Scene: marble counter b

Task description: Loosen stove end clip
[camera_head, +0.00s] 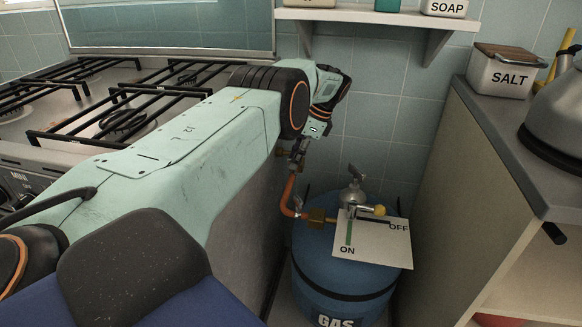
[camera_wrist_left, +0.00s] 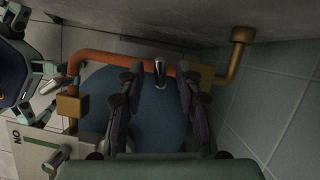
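An orange hose (camera_head: 288,195) runs from the brass fitting (camera_head: 318,216) at the gas bottle up behind the stove. In the left wrist view the hose (camera_wrist_left: 105,57) crosses to a brass elbow pipe (camera_wrist_left: 237,55) on the stove side. A small silver clip piece (camera_wrist_left: 160,73) stands on the hose near that end. My left gripper (camera_head: 298,152) reaches down beside the stove. In the wrist view its two dark fingers (camera_wrist_left: 160,95) are apart, one on each side of the clip piece; contact cannot be told. My right gripper is not in view.
The blue gas bottle (camera_head: 335,277) stands between the stove (camera_head: 90,150) and the right counter (camera_head: 480,125). A white ON/OFF card (camera_head: 375,248) lies at its valve. The valve's yellow-tipped lever (camera_head: 380,210) points toward OFF. The stove side and tiled wall (camera_head: 385,110) bound the gap closely.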

